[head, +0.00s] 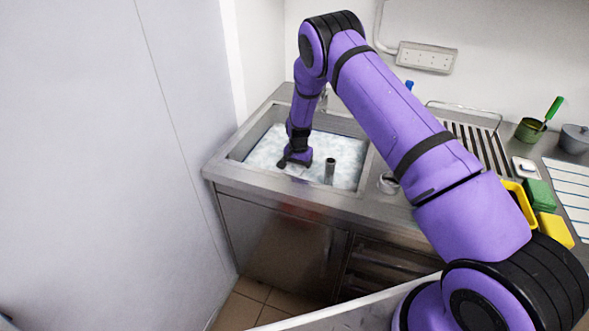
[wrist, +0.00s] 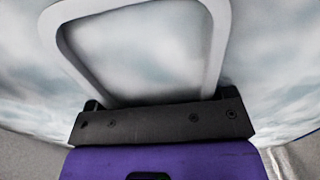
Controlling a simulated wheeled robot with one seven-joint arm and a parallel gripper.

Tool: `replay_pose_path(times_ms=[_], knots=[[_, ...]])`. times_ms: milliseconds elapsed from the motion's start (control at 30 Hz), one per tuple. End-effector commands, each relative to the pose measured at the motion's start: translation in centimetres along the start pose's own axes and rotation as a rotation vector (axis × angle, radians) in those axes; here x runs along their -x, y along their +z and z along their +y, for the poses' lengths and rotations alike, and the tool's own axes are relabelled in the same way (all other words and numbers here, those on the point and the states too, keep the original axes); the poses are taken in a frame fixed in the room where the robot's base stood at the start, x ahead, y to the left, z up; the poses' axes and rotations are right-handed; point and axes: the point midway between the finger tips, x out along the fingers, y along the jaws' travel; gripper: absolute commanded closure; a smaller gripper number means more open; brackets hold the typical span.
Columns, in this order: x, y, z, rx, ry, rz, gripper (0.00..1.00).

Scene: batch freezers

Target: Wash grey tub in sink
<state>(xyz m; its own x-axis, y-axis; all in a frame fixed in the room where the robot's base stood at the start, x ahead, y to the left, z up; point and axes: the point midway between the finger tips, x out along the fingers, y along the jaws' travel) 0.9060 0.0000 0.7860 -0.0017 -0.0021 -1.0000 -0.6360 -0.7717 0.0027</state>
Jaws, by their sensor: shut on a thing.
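My gripper (head: 295,160) reaches down into the sink (head: 235,178), at the surface of white, foamy water (head: 345,155). In the wrist view the dark gripper body (wrist: 160,122) lies across the bottom, and its fingertips are hidden. A pale grey rounded rim, which I take to be the grey tub (wrist: 221,45), runs up from the gripper, with cloudy water inside and around it. My gripper is shut on this tub. The tub's walls and base are hidden, and I cannot make the tub out in the head view.
A dark upright pipe (head: 330,171) stands in the sink right of my gripper. A small metal container (head: 388,183) is on the counter. A slatted drainer (head: 478,146), yellow tray (head: 521,203), green sponge (head: 539,194) and green pot (head: 529,130) stand right. A tall pale panel (head: 110,150) closes the left.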

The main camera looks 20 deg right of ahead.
Motion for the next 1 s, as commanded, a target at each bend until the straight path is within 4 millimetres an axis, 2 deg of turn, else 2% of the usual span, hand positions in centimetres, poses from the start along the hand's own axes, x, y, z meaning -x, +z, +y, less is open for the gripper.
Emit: replay_pose_path(times_ms=[567,1000], knots=[[0.0,2.1,-2.5,0.000,0.000,0.000,0.48],[0.0,1.1,-1.3,-0.002,0.000,0.000,0.48]])
